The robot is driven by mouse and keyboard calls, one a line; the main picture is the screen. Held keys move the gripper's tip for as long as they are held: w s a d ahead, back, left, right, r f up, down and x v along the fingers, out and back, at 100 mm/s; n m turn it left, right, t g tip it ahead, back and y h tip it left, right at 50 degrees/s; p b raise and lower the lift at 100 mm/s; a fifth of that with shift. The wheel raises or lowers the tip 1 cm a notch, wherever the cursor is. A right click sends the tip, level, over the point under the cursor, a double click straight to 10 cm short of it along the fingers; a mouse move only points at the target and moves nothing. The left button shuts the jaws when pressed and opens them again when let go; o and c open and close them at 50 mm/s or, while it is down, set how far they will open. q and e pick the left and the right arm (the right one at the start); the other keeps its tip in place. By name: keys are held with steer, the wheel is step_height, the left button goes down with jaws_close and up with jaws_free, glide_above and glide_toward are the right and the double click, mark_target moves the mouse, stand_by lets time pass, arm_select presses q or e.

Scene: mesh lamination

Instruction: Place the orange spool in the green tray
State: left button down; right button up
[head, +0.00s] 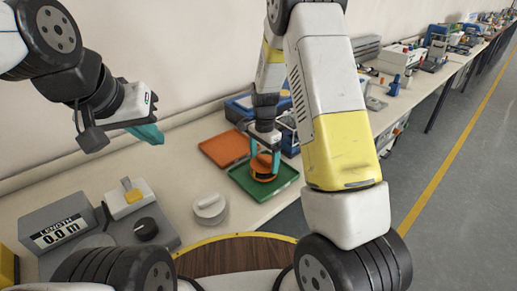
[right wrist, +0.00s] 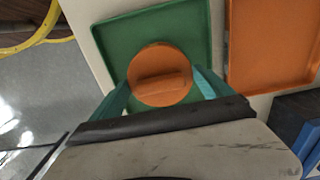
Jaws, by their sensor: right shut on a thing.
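The orange spool (head: 262,168) is between the teal fingers of my right gripper (head: 264,160), over the green tray (head: 284,181) in the head view. In the right wrist view the spool (right wrist: 160,75) is a round orange disc with a raised bar across its top, and a finger lies on each side of it. The green tray (right wrist: 110,38) is beneath it. I cannot tell whether the spool touches the tray floor. My left gripper (head: 147,133) hangs in the air at the left, empty; its fingers overlap in the picture, so its opening is unclear.
An orange tray (head: 222,148) lies beside the green tray and also shows in the right wrist view (right wrist: 275,45). A white round spool (head: 210,207) stands on the table. A length meter (head: 60,231) is at the front left. Blue equipment (head: 240,106) stands behind the trays.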

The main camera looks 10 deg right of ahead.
steer(key=shift+f, duration=0.6)
steer(key=shift+f, duration=0.1)
steer(key=o, duration=1.3)
steer(key=shift+o, duration=0.2)
